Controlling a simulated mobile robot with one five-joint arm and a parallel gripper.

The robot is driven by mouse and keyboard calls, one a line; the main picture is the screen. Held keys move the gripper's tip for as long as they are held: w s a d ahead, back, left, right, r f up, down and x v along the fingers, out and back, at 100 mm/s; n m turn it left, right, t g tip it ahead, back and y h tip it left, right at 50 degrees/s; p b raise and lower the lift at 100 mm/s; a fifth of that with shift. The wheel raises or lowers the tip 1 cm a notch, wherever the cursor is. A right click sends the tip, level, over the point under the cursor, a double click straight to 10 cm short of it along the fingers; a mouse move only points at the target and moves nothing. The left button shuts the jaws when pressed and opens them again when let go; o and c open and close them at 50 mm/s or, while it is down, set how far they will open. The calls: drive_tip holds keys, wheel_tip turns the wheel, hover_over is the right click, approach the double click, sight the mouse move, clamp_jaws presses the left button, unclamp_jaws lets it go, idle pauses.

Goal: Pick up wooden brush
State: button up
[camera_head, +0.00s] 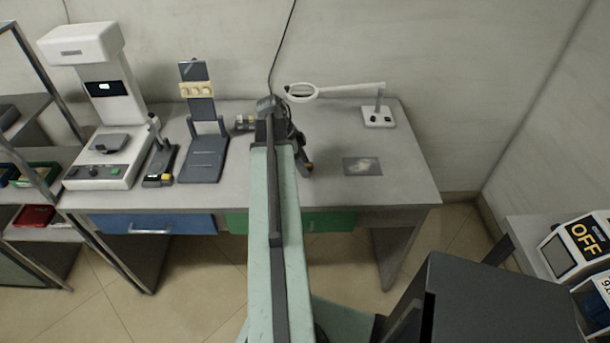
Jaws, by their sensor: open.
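My pale green arm reaches forward over the grey workbench (225,188). My gripper (304,156) is at its far end, low over the middle of the bench. I cannot make out the wooden brush for certain; the arm hides part of the bench. A small object with pale and dark parts (245,122) lies just left of the arm's end, too small to identify.
A metal shelf (35,110) is left.

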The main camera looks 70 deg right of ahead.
drive_tip(key=shift+x, duration=0.85)
drive_tip(key=shift+r, duration=0.15)
clamp_jaws()
wheel_tip(320, 180, up, 10)
drive_tip(key=p, duration=1)
drive_tip(key=shift+r, duration=0.15)
